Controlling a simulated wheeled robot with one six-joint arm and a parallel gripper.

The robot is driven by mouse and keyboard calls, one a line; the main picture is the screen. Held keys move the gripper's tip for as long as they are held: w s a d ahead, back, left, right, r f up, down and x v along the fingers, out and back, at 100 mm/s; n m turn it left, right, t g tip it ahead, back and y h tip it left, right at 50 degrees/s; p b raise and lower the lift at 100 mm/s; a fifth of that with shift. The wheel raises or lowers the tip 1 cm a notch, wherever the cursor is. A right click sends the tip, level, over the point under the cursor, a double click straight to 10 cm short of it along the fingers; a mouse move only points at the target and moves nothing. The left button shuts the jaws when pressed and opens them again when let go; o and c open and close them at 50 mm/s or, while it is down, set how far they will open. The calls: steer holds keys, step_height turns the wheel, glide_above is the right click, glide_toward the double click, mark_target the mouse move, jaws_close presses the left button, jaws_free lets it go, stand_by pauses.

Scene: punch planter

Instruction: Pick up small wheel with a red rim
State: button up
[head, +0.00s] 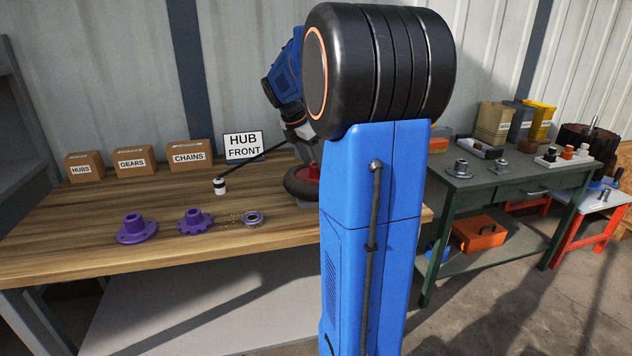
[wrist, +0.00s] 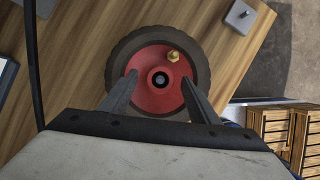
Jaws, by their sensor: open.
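The small wheel with a red rim (wrist: 150,97) lies flat on the wooden table in the wrist view. It has a dark tyre, a dark centre hole and a brass-coloured fitting on the rim. In the head view the wheel (head: 299,187) is partly hidden behind my blue arm. My gripper (wrist: 160,75) is open above the wheel, with its two fingers apart on either side of the centre hole. I cannot tell whether the fingers touch the rim.
The wooden table (head: 60,236) holds a purple hub (head: 135,230), a purple gear (head: 195,222), a metal ring (head: 253,218), and a small white-and-black cylinder (head: 219,186). Cardboard boxes and a HUB FRONT sign (head: 243,147) stand behind. A green workbench (head: 470,190) is at right.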

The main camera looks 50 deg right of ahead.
steer(key=shift+d+f, duration=0.15)
steer(key=shift+f, duration=0.1)
steer(key=shift+c, duration=0.7)
jaws_close()
steer(key=shift+r, duration=0.1)
